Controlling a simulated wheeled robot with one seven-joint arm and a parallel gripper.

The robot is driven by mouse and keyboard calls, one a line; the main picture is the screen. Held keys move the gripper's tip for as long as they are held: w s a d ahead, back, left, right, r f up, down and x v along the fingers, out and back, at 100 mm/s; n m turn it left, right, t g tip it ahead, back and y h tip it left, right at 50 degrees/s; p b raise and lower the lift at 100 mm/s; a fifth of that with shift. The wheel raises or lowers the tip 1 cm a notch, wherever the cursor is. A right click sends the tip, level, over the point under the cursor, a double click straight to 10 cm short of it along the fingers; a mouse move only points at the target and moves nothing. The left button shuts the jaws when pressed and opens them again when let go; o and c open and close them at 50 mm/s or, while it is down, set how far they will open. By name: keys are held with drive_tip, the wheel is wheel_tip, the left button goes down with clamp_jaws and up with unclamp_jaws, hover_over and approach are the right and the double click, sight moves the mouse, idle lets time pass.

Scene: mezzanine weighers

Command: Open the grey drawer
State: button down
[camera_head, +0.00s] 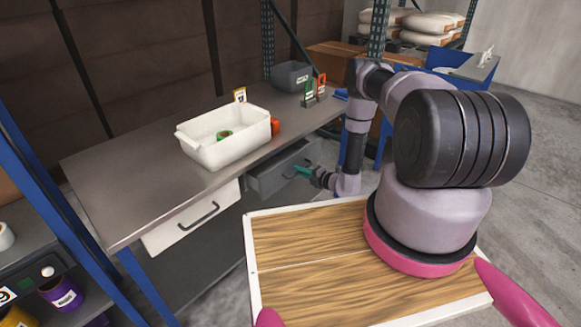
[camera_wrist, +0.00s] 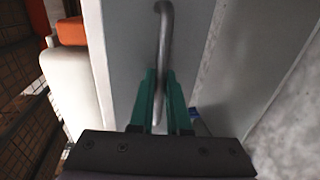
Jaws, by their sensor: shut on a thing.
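The grey drawer (camera_head: 270,178) sits under the right part of the metal workbench and stands pulled out some way, with its dark inside showing. Its front panel (camera_wrist: 133,40) fills the middle of the wrist view. My gripper (camera_head: 302,170) is at the drawer's front. In the wrist view its green fingers (camera_wrist: 160,98) are shut on the dark curved handle (camera_wrist: 164,30), one on each side of the bar. The far end of the handle is clear of the fingers.
A white drawer (camera_head: 190,217) is left of the grey one. On the workbench (camera_head: 110,185) stand a white bin (camera_head: 235,145) with a green roll (camera_head: 223,134) in it, a grey bin (camera_head: 290,76) and an orange object (camera_head: 275,127). A blue rack post (camera_head: 60,205) stands at left. Bare floor (camera_head: 545,150) lies at right.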

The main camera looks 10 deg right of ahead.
drive_tip(key=f+v, duration=0.3)
drive_tip(key=v, duration=1.1)
drive_tip(key=shift+s+d, duration=0.35)
drive_tip(key=shift+s, duration=0.15)
drive_tip(key=c, duration=1.2)
unclamp_jaws()
drive_tip(key=shift+o, duration=0.2)
drive_tip(key=v, duration=1)
drive_tip(key=shift+s+d, duration=0.25)
drive_tip(key=shift+s, duration=0.05)
drive_tip(key=shift+r, duration=0.1)
